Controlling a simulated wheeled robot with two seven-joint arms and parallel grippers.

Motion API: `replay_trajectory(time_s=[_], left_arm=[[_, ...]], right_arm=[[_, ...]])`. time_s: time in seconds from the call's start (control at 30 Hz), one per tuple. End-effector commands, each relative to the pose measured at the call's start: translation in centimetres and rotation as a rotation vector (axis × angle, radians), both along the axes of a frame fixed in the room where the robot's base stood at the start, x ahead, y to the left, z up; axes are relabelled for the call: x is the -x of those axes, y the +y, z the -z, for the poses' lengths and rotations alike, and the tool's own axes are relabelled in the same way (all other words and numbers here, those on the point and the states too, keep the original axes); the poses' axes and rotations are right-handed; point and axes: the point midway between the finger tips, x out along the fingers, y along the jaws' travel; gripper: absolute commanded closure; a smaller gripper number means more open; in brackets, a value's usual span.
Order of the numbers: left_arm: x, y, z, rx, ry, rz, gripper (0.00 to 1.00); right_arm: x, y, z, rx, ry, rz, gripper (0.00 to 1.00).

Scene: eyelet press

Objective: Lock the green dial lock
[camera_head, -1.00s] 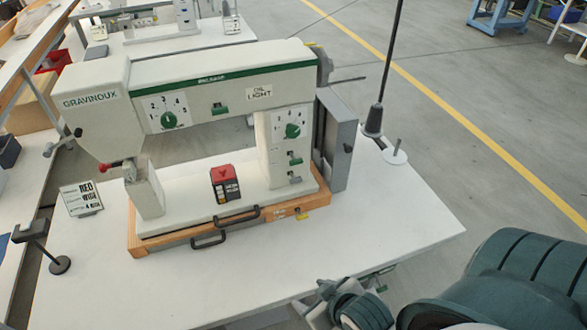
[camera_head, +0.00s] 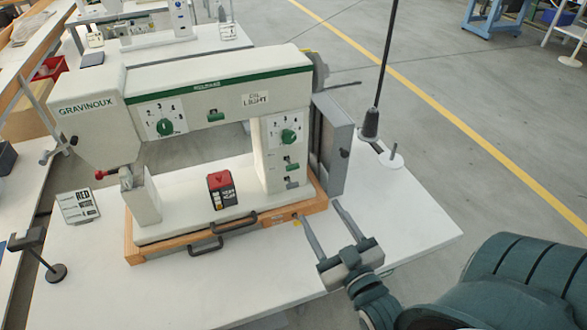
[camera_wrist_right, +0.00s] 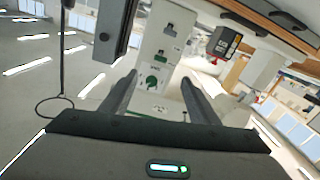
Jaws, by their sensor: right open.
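A green dial (camera_head: 288,136) with numbers round it sits on a white plate on the right column of the sewing-type machine (camera_head: 215,80). A second green dial (camera_head: 165,128) sits on a numbered plate at the left of the machine's arm. My right gripper (camera_head: 318,210) is open and empty, in front of the column's lower right end and apart from it. In the right wrist view, the column dial (camera_wrist_right: 151,82) appears upside down between the open fingers (camera_wrist_right: 158,80), farther off. My left gripper is not in view.
Green switches (camera_head: 291,165) sit below the column dial. A red-topped box (camera_head: 221,190) stands on the machine bed. A grey panel (camera_head: 333,145) and a thread stand (camera_head: 371,122) are right of the column. The table's front (camera_head: 215,285) is clear.

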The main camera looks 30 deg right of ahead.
Motion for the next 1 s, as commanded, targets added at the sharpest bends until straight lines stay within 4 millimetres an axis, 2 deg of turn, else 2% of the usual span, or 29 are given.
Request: replay_trajectory(time_s=[0.33, 0.53, 0.77, 1.0], left_arm=[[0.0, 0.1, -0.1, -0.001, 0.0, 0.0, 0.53], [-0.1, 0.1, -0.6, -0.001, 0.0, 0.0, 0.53], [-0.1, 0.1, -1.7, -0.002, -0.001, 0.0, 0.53], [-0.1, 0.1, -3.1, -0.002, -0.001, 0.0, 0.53]], right_arm=[[-0.2, 0.0, 0.0, -0.001, 0.001, -0.001, 0.45], [-1.4, -0.2, -0.1, 0.0, 0.002, -0.002, 0.45], [-4.4, -0.8, -0.2, -0.001, 0.001, -0.001, 0.45], [-8.3, -1.6, -0.3, 0.0, 0.001, -0.001, 0.45]])
